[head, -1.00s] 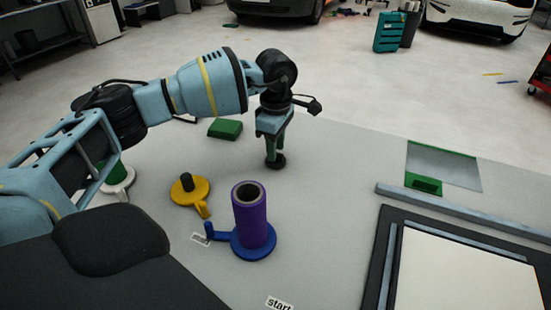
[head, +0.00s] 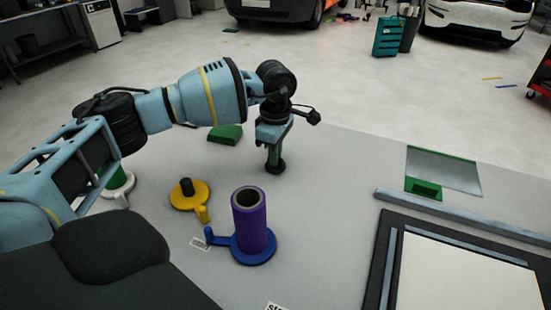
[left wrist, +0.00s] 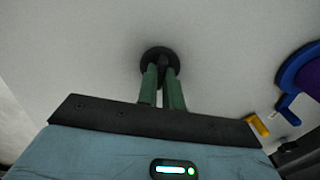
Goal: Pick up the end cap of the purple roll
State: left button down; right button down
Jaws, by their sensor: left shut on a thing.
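The purple roll (head: 249,222) stands upright on a blue holder (head: 262,257) near the middle of the table. It also shows at the right edge of the left wrist view (left wrist: 309,76). Its top is an open tube end with no cap on it. My left gripper (head: 275,160) is behind the roll, pointing down. Its green fingers (left wrist: 162,82) are shut on a black round end cap (left wrist: 160,58), which is at or just above the table top; I cannot tell if it touches. My right gripper is in neither view.
A yellow holder (head: 188,197) with a black knob stands left of the roll. A green block (head: 225,134) lies behind it. A green-edged scraper or sheet (head: 443,170), a grey bar (head: 460,216) and a dark framed board (head: 465,270) are on the right. The table's middle right is clear.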

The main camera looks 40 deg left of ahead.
pick_arm(q)
jog(key=shift+r, duration=0.4)
jog(key=r, duration=0.2)
jog(key=shift+s+r, duration=0.2)
jog(key=shift+r, duration=0.2)
jog(key=s, duration=0.5)
jog(key=s+d+r, duration=0.1)
jog(key=s, duration=0.4)
jog(key=s+b, duration=0.1)
jog(key=s, duration=0.4)
jog(key=shift+s+d+r, duration=0.2)
jog(key=shift+s+d, duration=0.1)
jog(key=shift+d, duration=0.05)
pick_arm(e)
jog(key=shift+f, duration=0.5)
